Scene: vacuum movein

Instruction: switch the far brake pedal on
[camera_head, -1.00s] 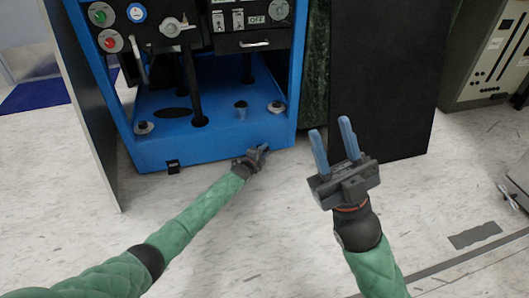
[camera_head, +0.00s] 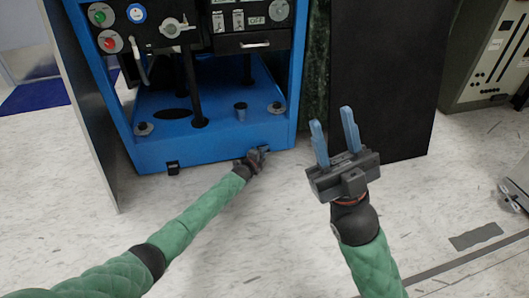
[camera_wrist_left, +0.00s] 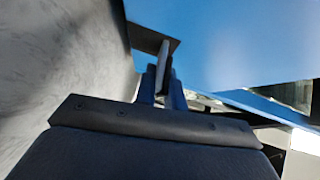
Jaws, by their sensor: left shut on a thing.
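A blue machine frame (camera_head: 215,148) stands on the floor. A small black brake pedal (camera_head: 173,167) sits at the left of its front lower edge. My left gripper (camera_head: 264,151) is at the right end of that edge and hides the pedal there in the head view. In the left wrist view a dark flat pedal (camera_wrist_left: 150,38) sticks out from the blue panel (camera_wrist_left: 230,45), and my left gripper's fingers (camera_wrist_left: 163,80) are shut on its narrow part. My right gripper (camera_head: 336,135) is open and empty, raised in front of the dark panel, apart from the machine.
A grey panel (camera_head: 85,120) stands open at the machine's left, and a tall black panel (camera_head: 385,80) stands at its right. A grey-green cabinet (camera_head: 490,50) is at the far right. The pale floor (camera_head: 285,230) between my arms is clear.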

